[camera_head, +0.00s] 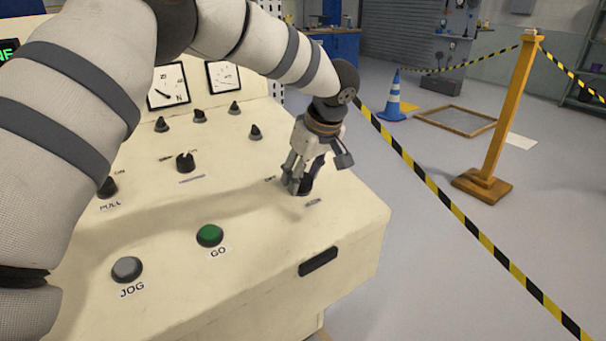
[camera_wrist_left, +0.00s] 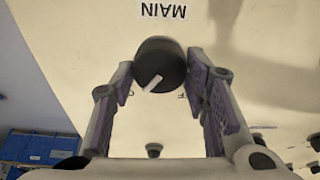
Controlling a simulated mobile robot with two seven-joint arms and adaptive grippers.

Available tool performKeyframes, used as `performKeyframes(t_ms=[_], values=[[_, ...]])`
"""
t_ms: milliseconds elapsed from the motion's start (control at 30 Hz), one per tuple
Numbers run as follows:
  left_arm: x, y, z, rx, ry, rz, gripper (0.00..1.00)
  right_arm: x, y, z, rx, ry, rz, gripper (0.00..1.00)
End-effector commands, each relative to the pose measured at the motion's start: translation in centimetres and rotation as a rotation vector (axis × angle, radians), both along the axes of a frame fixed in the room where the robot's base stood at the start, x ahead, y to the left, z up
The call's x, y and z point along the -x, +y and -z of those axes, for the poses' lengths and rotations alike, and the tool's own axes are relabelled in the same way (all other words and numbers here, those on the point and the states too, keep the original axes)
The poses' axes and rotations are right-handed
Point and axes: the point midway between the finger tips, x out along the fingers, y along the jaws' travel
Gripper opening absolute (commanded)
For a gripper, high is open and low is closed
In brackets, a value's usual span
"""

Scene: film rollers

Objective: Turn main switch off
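The main switch is a round black knob with a white pointer line, and it shows in the left wrist view (camera_wrist_left: 160,63) beside an upside-down "MAIN" label (camera_wrist_left: 163,10). Its pointer points to the lower left in that view. My left gripper (camera_head: 303,182) is over the knob (camera_head: 306,188) at the right part of the cream control panel (camera_head: 260,245). In the left wrist view its two fingers (camera_wrist_left: 160,80) flank the knob closely on both sides and appear to touch it. My right gripper is in neither view.
The panel also has a green GO button (camera_head: 210,235), a grey JOG button (camera_head: 127,269), several other black knobs and two dial gauges (camera_head: 168,86). A black-and-yellow barrier tape (camera_head: 440,194) runs from a yellow post past the panel's right side.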

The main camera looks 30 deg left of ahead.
Motion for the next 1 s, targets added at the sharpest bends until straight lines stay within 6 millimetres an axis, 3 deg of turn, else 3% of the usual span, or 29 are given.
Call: performKeyframes(t_ms=[467,1000], values=[[-0.01,0.01,0.05,0.01,-0.019,-0.096,0.14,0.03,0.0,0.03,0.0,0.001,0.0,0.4],[-0.09,0.04,0.12,0.052,-0.121,-0.568,0.14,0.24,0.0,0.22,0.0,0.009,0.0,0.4]])
